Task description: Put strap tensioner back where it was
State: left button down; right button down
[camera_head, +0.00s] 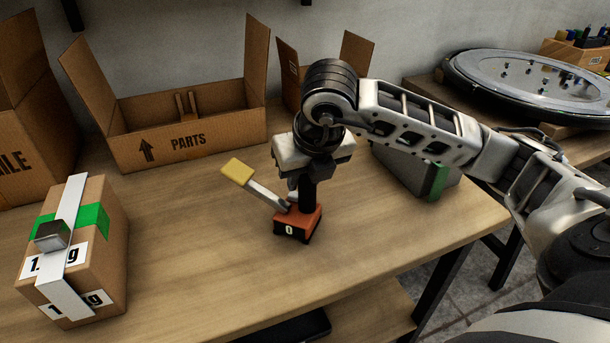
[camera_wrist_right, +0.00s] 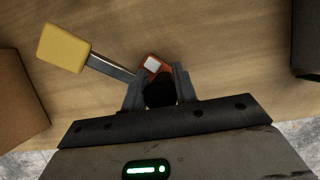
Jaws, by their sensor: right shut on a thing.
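The strap tensioner (camera_head: 298,223) is an orange and black block marked "0", with a black upright post and a metal lever ending in a yellow grip (camera_head: 237,171). It is at the middle of the wooden table in the head view. My right gripper (camera_head: 306,190) points down over it and is shut on its black post. In the right wrist view the gripper's fingers (camera_wrist_right: 160,88) stand either side of the black post, with the yellow grip (camera_wrist_right: 63,47) at upper left. I cannot tell whether the base touches the table. My left gripper is not in view.
A strapped box (camera_head: 95,240) with a metal buckle stands at left on the table (camera_head: 190,260). An open "PARTS" box (camera_head: 190,140) stands behind. A grey case with a green edge (camera_head: 425,175) is right of the gripper. The table front is clear.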

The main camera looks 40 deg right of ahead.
jog(key=c, duration=1.1)
grip_release()
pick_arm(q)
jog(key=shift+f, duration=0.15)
pick_arm(e)
jog(key=shift+s+r, duration=0.1)
jog(key=shift+r, duration=0.25)
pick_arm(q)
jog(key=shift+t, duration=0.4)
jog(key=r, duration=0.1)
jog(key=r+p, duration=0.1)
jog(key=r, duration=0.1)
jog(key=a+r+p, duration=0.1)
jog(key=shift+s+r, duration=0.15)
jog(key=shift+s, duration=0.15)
pick_arm(e)
jog(key=v, duration=1.1)
jog(key=shift+s, duration=0.2)
